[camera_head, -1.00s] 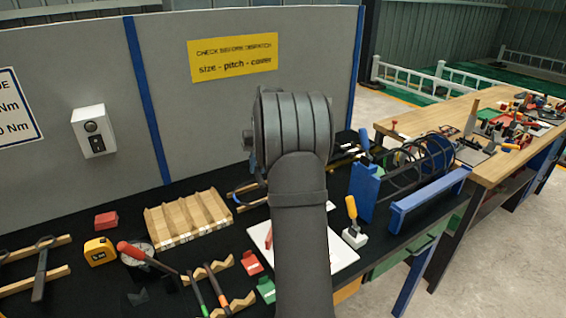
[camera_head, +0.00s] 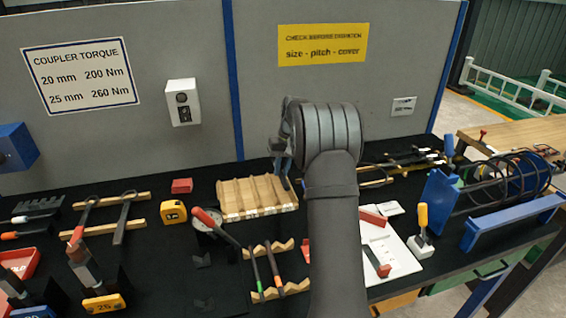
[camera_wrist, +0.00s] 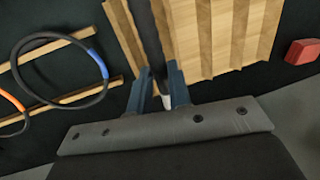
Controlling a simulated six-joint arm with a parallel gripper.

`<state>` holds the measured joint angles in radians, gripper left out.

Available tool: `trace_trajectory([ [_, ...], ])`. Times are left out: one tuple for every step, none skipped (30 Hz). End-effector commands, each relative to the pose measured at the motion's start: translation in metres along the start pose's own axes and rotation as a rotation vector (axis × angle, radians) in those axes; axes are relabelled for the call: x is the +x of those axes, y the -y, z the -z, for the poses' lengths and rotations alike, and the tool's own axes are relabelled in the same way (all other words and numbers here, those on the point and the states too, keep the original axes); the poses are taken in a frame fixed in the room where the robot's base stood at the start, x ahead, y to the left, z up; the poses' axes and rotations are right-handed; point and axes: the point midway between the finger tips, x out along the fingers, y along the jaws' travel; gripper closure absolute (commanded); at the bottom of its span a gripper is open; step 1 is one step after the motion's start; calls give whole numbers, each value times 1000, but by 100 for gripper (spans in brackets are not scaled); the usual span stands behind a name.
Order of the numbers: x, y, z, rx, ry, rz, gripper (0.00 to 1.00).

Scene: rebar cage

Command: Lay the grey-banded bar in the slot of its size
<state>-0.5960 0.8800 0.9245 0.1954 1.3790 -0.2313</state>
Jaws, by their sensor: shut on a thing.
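The wooden slotted rack (camera_head: 257,196) sits on the black bench top, with small labels along its front edge that I cannot read. It also shows in the wrist view (camera_wrist: 222,40), with parallel ridges and grooves. My gripper (camera_wrist: 161,88) is shut on a dark bar (camera_wrist: 146,32) with a pale grey band (camera_wrist: 166,101) between the fingers. The bar runs lengthwise along the rack's ridges at its hoop-side end. I cannot tell whether it touches the wood. In the head view my gripper (camera_head: 284,168) is at the rack's right end, and the bar is mostly hidden.
Hoops on wooden rails (camera_wrist: 62,98) lie beside the rack. A red block (camera_head: 181,186), a yellow tape measure (camera_head: 174,211) and a red-handled tool (camera_head: 208,220) are on its other side. Banded bars (camera_head: 274,268) rest on notched wood in front. A blue-ended cage stand (camera_head: 440,203) is at right.

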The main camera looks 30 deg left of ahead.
Motion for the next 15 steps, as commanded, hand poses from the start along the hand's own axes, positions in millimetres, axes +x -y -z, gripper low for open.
trace_trajectory([
  [5, -1, 0, 1, 0, 0, 100],
  [8, -2, 0, 1, 1, 0, 100],
  [11, -2, 0, 1, 1, 0, 100],
  [14, -3, 0, 1, 0, 0, 100],
  [17, -3, 0, 1, -1, 0, 100],
  [20, -4, 0, 1, -1, 0, 100],
  [23, -5, 0, 1, -1, 0, 100],
  [25, -5, 0, 1, 0, 0, 100],
  [29, -6, 0, 1, 0, 0, 100],
  [31, -6, 0, 1, 0, 0, 100],
  [33, -7, 0, 2, -1, 0, 100],
  [35, -7, 0, 2, -1, 0, 100],
  [37, -8, 0, 2, -1, 0, 100],
  [38, -8, 0, 1, -1, 0, 100],
  [39, -8, 0, 1, -1, 0, 100],
])
